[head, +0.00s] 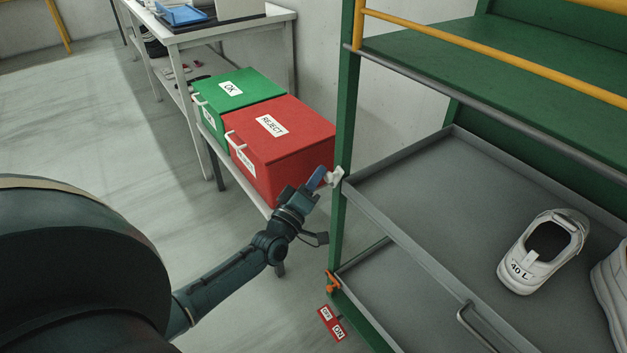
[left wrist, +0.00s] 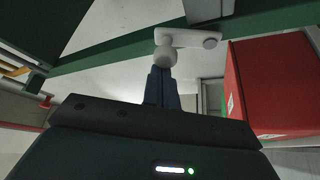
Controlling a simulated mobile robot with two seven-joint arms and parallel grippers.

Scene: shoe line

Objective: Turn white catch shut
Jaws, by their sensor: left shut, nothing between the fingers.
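The white catch (head: 334,176) is on the green rack post, at the left front corner of the upper grey tray (head: 395,229). In the left wrist view the catch (left wrist: 188,39) shows as a white bar with a round knob at one end and a grey pivot at the other. My left gripper (head: 318,178) is shut and empty, its blue fingertips at the catch. In the left wrist view the fingertips (left wrist: 161,80) are right at the knob; whether they touch it I cannot tell. My right gripper is not in view.
A red REJECT box (head: 285,150) and a green OK box (head: 236,90) stand on a low shelf just left of the post. An orange catch (head: 332,283) and red tags (head: 331,323) are lower on the post. A white shoe (head: 543,250) lies on the upper tray.

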